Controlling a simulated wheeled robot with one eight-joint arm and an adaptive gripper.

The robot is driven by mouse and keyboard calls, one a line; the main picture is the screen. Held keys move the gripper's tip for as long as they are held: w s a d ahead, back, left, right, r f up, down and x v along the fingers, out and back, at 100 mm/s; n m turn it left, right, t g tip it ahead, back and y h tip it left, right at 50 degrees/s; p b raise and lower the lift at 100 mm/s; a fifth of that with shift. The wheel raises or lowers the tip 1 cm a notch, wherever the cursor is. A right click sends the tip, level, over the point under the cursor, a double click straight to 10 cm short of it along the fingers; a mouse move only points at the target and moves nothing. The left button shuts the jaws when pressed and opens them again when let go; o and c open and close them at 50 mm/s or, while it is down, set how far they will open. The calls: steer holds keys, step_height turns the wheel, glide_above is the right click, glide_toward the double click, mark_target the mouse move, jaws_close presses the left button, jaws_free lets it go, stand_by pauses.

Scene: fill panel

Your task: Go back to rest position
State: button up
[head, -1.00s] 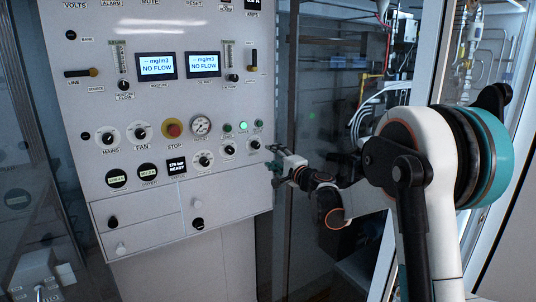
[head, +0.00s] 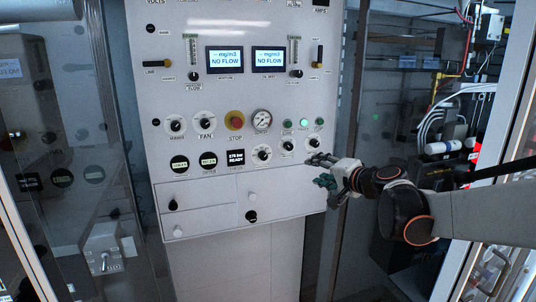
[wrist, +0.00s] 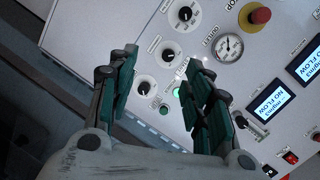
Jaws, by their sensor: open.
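My gripper (head: 322,171) is in front of the lower right part of a white control panel (head: 290,215). Its fingers point left toward the panel face. In the wrist view my gripper (wrist: 158,88) shows two green-padded fingers spread apart with nothing between them. Behind the fingers are black knobs (wrist: 147,85) and lit green lamps. I cannot tell from these views whether a finger touches the panel.
The panel carries two NO FLOW screens (head: 225,59), a red stop button (head: 235,120), a gauge (head: 262,120) and drawers (head: 192,204) below. A glass door frame (head: 492,180) and shelving with hoses (head: 445,125) stand on the right.

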steer(key=s+a+f+n+g+h+b, duration=0.1)
steer(key=s+f+n+g, duration=0.2)
steer(key=s, duration=0.7)
steer(key=s+a+f+n+g+h+b, duration=0.15)
steer(key=s+f, duration=0.35)
steer(key=s, duration=0.6)
steer(key=s+d+f+n+g+h+b, duration=0.1)
steer(key=s+d+f+n+h, duration=0.1)
steer(key=s+f, duration=0.3)
steer(key=s+d+f+n+g+h+b, duration=0.1)
steer(key=s+d+f, duration=0.3)
steer(key=s, duration=0.7)
steer(key=shift+s+d+f+n+h, duration=0.15)
steer(key=shift+s+f+n+h, duration=0.05)
steer(key=shift+f+n+h, duration=0.4)
steer(key=shift+r, duration=0.1)
